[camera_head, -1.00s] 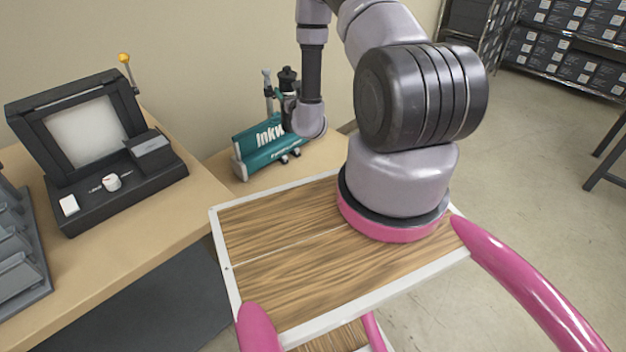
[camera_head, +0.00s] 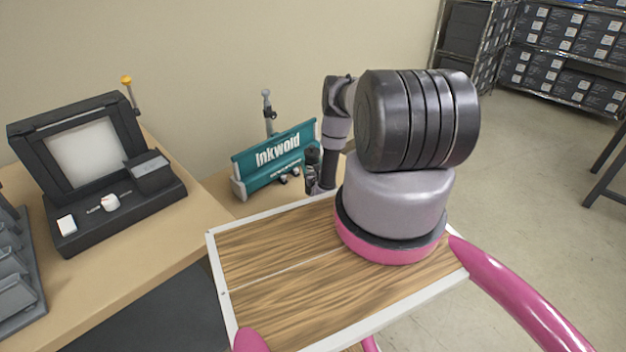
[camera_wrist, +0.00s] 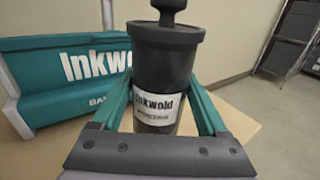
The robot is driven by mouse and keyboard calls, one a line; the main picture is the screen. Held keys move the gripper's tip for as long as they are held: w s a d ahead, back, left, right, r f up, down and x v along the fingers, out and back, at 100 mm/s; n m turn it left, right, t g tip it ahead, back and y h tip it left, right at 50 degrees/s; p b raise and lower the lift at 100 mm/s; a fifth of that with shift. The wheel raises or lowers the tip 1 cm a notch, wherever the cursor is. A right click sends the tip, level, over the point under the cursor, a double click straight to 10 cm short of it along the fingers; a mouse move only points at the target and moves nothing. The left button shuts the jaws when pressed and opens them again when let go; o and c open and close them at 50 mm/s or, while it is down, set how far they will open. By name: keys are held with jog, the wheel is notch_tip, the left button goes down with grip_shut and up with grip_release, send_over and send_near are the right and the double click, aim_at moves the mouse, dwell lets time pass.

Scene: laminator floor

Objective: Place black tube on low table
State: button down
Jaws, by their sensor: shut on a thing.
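The black tube (camera_wrist: 165,58) stands upright between the green fingers of my gripper (camera_wrist: 162,88) in the wrist view. It has a knobbed lid and a white Inkwold label. My gripper is shut on it. In the head view the tube (camera_head: 312,160) shows small and dark at the end of my arm, right of the teal Inkwold stand (camera_head: 277,155). The low table (camera_head: 226,188) is the pale wooden top under that stand, and it also shows in the wrist view (camera_wrist: 238,118). The tube's lower end is hidden, so I cannot tell whether it touches the table.
The teal stand (camera_wrist: 62,75) is close on the left of the tube. A black device (camera_head: 110,165) with a lit panel and a grey rack (camera_head: 20,265) stand on the left bench. Shelves with black boxes (camera_head: 565,45) are at the back right. The low table's right side looks clear.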

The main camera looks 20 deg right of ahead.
jog(key=shift+f, duration=2.7)
grip_release()
jog(key=shift+s, duration=0.15)
jog(key=v, duration=1.1)
jog(key=shift+s, duration=0.35)
jog(key=shift+s+a, duration=0.1)
